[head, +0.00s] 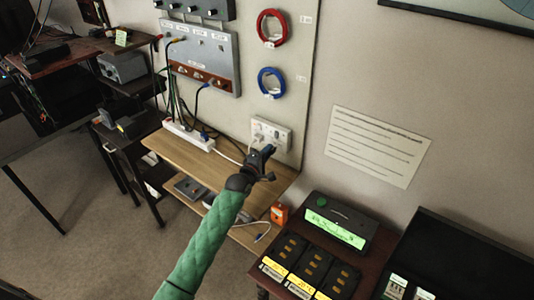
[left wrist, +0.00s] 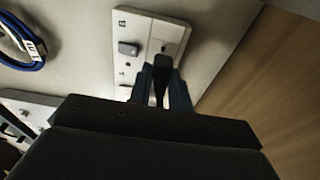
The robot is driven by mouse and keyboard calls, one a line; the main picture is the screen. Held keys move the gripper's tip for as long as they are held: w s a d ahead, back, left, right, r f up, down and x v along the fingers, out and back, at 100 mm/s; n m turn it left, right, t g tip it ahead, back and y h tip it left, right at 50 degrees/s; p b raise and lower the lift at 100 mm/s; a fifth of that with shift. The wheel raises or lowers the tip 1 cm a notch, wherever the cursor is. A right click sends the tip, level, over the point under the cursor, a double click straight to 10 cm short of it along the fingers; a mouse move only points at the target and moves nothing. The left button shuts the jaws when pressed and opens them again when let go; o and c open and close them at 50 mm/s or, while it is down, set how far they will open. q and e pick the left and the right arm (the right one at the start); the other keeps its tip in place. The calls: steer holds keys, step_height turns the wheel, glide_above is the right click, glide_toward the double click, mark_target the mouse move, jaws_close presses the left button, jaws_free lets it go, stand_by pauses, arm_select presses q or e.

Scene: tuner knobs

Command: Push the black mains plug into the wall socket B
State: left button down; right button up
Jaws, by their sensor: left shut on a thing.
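The white double wall socket (head: 271,133) is low on the wall above the wooden shelf. In the left wrist view its plate (left wrist: 172,31) runs up the picture, with a grey block (left wrist: 128,48) on its left part. My left gripper (head: 268,152) reaches up to the socket. In the left wrist view its fingers (left wrist: 161,84) are shut on the black mains plug (left wrist: 161,70), whose far end is at the plate. I cannot tell whether its pins are in the holes. The socket's letters are too small to read surely. My right gripper is not in view.
A white power strip (head: 188,136) lies at the back of the wooden shelf (head: 165,150). A blue cable ring (head: 271,82) and a red one (head: 271,27) hang above the socket. A dark table at the lower right holds a green-screened device (head: 336,228).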

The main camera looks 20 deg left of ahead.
arm_select(q)
steer(key=shift+x, duration=1.3)
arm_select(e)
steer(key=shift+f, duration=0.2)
arm_select(q)
steer(key=c, duration=1.2)
jaws_free()
steer(key=shift+d, duration=0.15)
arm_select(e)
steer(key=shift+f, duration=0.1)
arm_select(q)
steer(key=shift+r, duration=0.1)
steer(key=shift+b+v, duration=0.6)
steer(key=shift+v, duration=0.2)
steer(key=b+v, duration=0.2)
steer(key=v, duration=0.4)
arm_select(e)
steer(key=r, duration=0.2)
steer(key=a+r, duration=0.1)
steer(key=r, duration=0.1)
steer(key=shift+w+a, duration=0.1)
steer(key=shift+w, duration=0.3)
arm_select(q)
steer(key=shift+s+f, duration=0.15)
steer(key=shift+f, duration=0.1)
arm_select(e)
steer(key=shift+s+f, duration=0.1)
